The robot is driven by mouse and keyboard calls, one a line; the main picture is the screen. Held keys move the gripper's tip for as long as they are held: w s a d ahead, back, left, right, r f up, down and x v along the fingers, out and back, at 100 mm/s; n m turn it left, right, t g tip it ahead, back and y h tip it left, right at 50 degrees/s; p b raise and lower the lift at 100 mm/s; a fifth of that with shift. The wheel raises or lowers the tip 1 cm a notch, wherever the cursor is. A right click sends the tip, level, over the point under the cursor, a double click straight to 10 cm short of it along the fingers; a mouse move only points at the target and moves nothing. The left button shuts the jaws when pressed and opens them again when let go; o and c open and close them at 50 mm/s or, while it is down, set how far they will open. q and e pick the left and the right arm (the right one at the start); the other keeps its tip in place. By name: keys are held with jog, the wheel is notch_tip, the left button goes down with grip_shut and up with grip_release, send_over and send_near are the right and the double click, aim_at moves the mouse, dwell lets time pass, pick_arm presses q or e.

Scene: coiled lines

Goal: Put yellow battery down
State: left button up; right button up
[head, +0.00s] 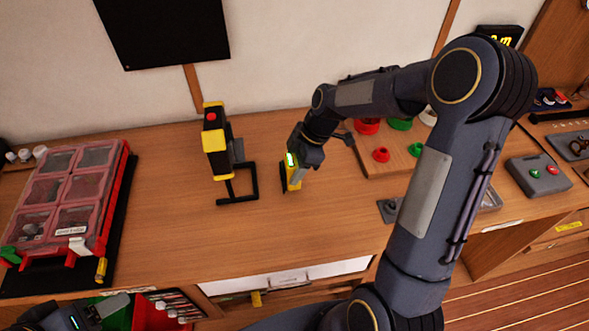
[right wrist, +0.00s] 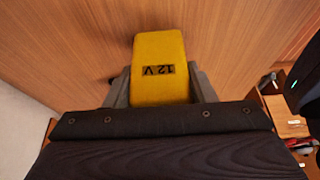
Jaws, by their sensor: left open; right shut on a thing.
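The yellow battery (right wrist: 158,92) fills the middle of the right wrist view, with a dark "12 V" label on its face. My right gripper (right wrist: 158,90) is shut on it, one grey finger at each side. In the head view the battery (head: 292,182) shows partly below my right gripper (head: 298,172), over the middle of the workbench (head: 330,228). I cannot tell whether it touches the bench top. My left gripper (head: 98,312) is open at the bottom left of the head view, near the front edge of the bench, partly cut off.
A yellow and black device on a black stand (head: 215,140) stands left of the battery. A red case with clear lids (head: 70,195) lies at the left. A board with red and green knobs (head: 385,165) is to the right. Bare bench lies in front of the battery.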

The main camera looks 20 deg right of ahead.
jog(key=shift+f, duration=1)
jog(key=shift+f, duration=0.15)
jog(key=o, duration=1.3)
